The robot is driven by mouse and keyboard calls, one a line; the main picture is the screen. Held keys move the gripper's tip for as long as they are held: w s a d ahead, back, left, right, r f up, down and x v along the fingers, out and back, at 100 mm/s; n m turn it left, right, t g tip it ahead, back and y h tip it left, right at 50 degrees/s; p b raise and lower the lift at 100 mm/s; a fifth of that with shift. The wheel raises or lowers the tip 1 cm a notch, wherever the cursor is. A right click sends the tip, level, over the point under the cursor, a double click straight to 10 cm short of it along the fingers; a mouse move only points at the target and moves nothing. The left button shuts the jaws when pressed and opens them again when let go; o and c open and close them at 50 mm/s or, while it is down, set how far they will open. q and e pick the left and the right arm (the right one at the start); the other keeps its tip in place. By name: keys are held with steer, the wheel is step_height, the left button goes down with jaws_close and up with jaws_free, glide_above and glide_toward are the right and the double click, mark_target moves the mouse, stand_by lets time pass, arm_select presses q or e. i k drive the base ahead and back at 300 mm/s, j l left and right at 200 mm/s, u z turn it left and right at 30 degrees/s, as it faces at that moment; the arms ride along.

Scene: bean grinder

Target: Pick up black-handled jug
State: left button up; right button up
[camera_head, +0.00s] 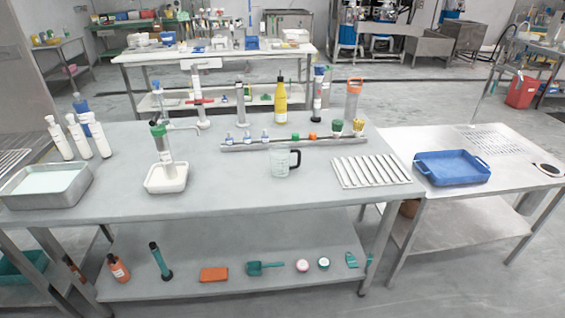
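A clear jug (284,163) with a black handle stands upright on the grey metal table (230,195), right of the table's middle. Its black handle (297,160) is on its right side. The jug looks empty, though it is too small to be sure. Neither of my grippers is in the head view, so nothing shows near the jug or touching it.
A rail with small bottles (290,141) runs behind the jug. A slatted metal rack (371,171) is to its right and a white tub (166,179) to its left. A blue tray (452,167) is on the right-hand table. The table in front of the jug is clear.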

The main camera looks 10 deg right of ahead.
mark_target(286, 161)
steer(key=i+l+z, duration=0.45)
steer(key=i+l, duration=0.45)
